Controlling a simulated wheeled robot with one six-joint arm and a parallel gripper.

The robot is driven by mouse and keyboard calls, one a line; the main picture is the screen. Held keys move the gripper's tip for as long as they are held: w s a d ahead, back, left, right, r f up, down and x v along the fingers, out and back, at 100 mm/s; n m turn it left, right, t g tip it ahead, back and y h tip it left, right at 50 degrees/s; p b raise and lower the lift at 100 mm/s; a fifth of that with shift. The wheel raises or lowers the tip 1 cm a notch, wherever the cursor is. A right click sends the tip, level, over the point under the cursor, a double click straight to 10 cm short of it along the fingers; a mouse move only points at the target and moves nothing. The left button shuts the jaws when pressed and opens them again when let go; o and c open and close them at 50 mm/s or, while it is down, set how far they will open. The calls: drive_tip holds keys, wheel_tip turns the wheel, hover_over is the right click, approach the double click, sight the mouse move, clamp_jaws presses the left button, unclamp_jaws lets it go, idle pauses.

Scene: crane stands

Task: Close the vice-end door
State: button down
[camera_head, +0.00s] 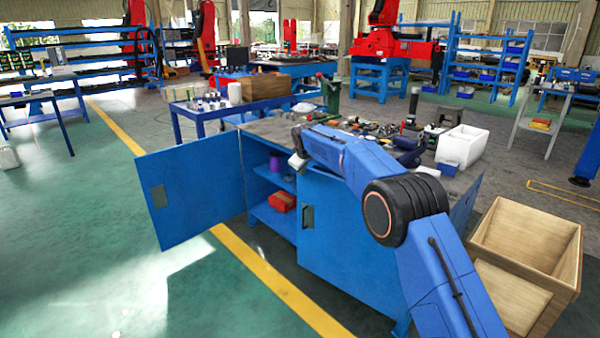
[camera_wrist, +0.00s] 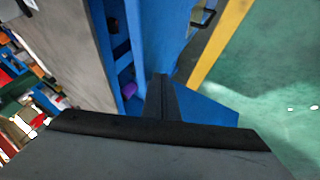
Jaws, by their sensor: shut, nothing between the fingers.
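The blue cabinet (camera_head: 345,240) under the workbench has its left door (camera_head: 192,190) swung wide open, at the end nearer the green vice (camera_head: 331,93). The other door (camera_head: 335,235) is shut. My gripper (camera_head: 299,160) is in front of the bench's front edge, near the top of the opening and apart from the open door's outer edge. In the wrist view its fingers (camera_wrist: 160,82) are together and empty. A blue panel (camera_wrist: 208,106) shows beyond them; contact cannot be told.
A red box (camera_head: 281,201) and a purple item (camera_head: 275,163) sit on the cabinet shelves. Tools and a white bin (camera_head: 461,146) crowd the bench top. A wooden crate (camera_head: 525,250) stands at right. Green floor in front of the open door is clear.

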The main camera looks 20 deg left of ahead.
drive_tip(key=shift+w+d, duration=0.15)
drive_tip(key=shift+w, duration=0.5)
